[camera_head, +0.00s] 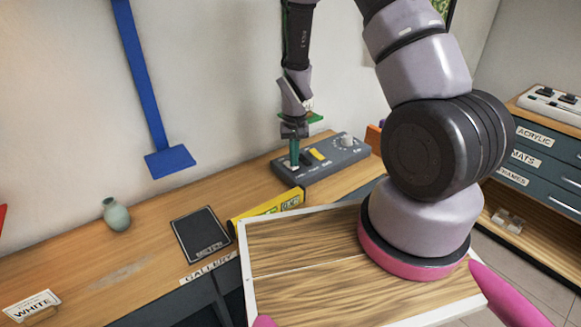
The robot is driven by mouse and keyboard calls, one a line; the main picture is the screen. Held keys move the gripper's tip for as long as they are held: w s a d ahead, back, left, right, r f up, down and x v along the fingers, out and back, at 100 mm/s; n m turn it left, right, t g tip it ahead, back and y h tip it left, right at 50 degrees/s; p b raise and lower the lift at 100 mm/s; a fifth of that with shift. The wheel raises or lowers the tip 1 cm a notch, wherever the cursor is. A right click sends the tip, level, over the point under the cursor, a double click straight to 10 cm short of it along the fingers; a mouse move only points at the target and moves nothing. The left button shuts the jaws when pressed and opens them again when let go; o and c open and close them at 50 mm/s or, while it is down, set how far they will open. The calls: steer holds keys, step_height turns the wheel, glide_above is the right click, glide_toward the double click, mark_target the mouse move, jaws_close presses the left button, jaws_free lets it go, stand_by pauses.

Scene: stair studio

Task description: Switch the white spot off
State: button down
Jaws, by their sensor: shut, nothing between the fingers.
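A grey control box (336,160) sits on the wooden bench against the wall. It has a light switch on its left part, a yellow piece (317,155) in the middle and a round dial (345,140) on the right. Its small labels are too small to read. My gripper (294,164) points down over the left part of the box, its green fingers shut and empty. The fingertips are at or just above the switch there; I cannot tell whether they touch, and they hide part of it. No lamp that I can identify as the white spot is in view.
A yellow block (266,208) lies in front of the box, beside a black "METEN"-like panel (203,236). A green vase (116,214), a "WHITE" sign (32,304) and a blue wall bracket (169,160) are at left. A drawer cabinet (540,165) stands right.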

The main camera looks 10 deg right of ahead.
steer(key=shift+f, duration=0.4)
steer(key=shift+r, duration=3.55)
steer(key=s+d+r+m+t+y, duration=0.1)
steer(key=s+d+r+t, duration=0.1)
steer(key=r, duration=1)
steer(key=s+d+r+m+t+y, duration=0.1)
steer(key=s+r, duration=0.1)
steer(key=r, duration=1)
steer(key=s+d+r+t, duration=0.2)
steer(key=s+r+t, duration=0.2)
steer(key=s+r, duration=0.9)
steer(key=shift+s+d+r+m, duration=0.25)
steer(key=shift+s+d+m, duration=0.15)
steer(key=shift+s, duration=0.15)
